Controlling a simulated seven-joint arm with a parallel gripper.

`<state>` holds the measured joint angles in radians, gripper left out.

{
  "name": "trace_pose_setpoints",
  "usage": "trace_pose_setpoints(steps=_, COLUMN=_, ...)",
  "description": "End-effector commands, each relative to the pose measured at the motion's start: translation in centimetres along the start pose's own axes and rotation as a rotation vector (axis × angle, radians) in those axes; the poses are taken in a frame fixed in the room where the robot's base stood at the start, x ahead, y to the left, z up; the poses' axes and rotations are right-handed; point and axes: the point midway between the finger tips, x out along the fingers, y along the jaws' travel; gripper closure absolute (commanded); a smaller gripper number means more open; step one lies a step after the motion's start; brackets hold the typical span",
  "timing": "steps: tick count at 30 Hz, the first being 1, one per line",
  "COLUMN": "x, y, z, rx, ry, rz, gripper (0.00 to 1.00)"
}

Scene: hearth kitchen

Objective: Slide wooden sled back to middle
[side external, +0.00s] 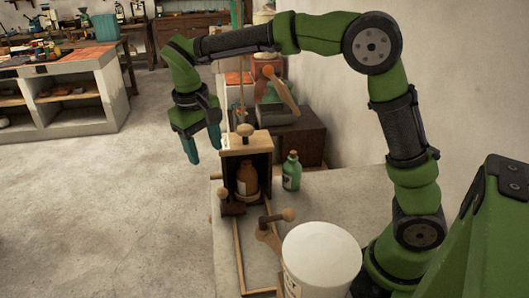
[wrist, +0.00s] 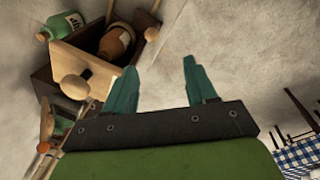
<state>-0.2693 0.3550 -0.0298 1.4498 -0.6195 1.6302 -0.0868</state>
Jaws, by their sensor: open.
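The wooden sled (side external: 246,143) is an upright, open-fronted box with a pale top and a round knob. It stands at the far end of two wooden rails (side external: 239,250) on the counter. A brown bottle (side external: 246,180) with a pale label stands inside it. In the wrist view the sled's pale top (wrist: 95,60) and knob (wrist: 75,87) are at the upper left, with the brown bottle (wrist: 117,42) beyond. My gripper (side external: 203,142) is open and empty, pointing down, left of the sled and apart from it. Its teal fingers (wrist: 160,68) have bare floor between them.
A green corked bottle (side external: 291,171) stands just right of the sled. A wooden-handled piece (side external: 272,228) and a large white bucket (side external: 320,255) are nearer the camera. A dark box (side external: 302,138) stands behind. Open floor (side external: 120,200) lies to the left.

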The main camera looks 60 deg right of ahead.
Motion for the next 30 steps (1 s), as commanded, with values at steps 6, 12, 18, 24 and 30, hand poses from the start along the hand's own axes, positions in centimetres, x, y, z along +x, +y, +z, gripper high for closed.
trace_pose_setpoints(steps=6, x=-2.1, y=0.6, z=-1.0, rx=0.059, ry=-0.025, rz=0.057, gripper=0.44)
trace_pose_setpoints(steps=12, x=-0.4, y=0.8, z=-0.6, rx=0.062, ry=-0.043, rz=0.059, gripper=0.44)
trace_pose_setpoints(steps=18, x=3.7, y=1.1, z=-0.3, rx=0.062, ry=-0.045, rz=0.058, gripper=0.44)
trace_pose_setpoints(steps=24, x=8.1, y=1.2, z=-0.2, rx=0.061, ry=-0.043, rz=0.058, gripper=0.44)
trace_pose_setpoints(steps=30, x=11.9, y=1.4, z=0.0, rx=0.062, ry=-0.042, rz=0.056, gripper=0.44)
